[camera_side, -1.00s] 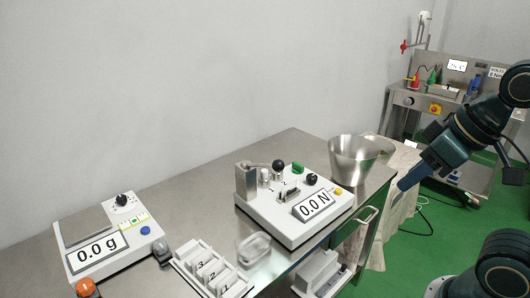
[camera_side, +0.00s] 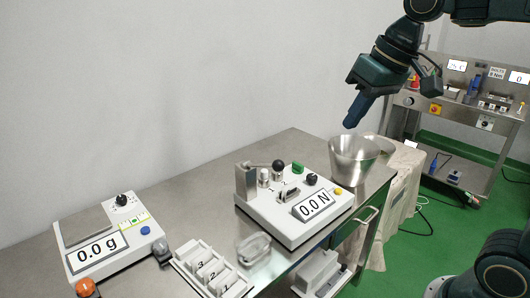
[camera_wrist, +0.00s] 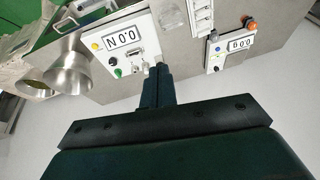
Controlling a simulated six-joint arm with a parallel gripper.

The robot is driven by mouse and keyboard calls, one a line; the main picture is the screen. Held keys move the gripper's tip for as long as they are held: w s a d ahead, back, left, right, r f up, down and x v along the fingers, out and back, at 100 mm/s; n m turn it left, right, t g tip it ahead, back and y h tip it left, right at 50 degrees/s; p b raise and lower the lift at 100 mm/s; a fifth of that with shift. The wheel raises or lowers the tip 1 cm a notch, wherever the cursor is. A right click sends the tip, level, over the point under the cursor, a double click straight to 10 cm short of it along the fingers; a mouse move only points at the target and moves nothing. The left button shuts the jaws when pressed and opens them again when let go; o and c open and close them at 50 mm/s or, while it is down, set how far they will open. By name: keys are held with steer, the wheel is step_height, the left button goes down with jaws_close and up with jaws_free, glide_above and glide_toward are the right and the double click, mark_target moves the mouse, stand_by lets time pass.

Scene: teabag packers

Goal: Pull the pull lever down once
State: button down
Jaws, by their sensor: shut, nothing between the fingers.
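A white tester box (camera_side: 262,221) with a display reading 0.0 N stands on the steel bench. A black ball knob (camera_side: 279,165) stands up at its back edge; it looks like the end of the pull lever, though its stem is hard to make out. My gripper (camera_side: 350,124) is shut and empty, pointing down and left, in the air above the steel bowl and to the upper right of the tester. In the wrist view, my shut fingers (camera_wrist: 158,70) point toward the tester (camera_wrist: 118,48) and cover part of its edge; I cannot make out the ball knob there.
A steel bowl (camera_side: 352,162) stands right of the tester. A second bench (camera_side: 456,118) stands behind. The air between my gripper and the tester looks clear.

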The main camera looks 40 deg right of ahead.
steer(key=w+d+f+g, duration=0.1)
steer(key=w+d, duration=0.1)
steer(key=w, duration=0.8)
steer(key=w+d+f+m+g, duration=0.1)
steer(key=w+d, duration=0.1)
steer(key=w, duration=0.9)
steer(key=shift+w+f, duration=0.2)
steer(key=shift+f, duration=0.1)
steer(key=shift+f, duration=0.2)
steer(key=shift+s+a+f, duration=0.1)
steer(key=shift+a+f, duration=0.25)
steer(key=shift+f, duration=1.75)
steer(key=shift+s+a+f, duration=0.15)
steer(key=shift+a+f, duration=0.2)
steer(key=shift+f, duration=1.7)
steer(key=shift+s+a+f, duration=0.1)
steer(key=shift+a+f, duration=0.25)
steer(key=shift+f, duration=1.75)
steer(key=shift+s+f, duration=0.15)
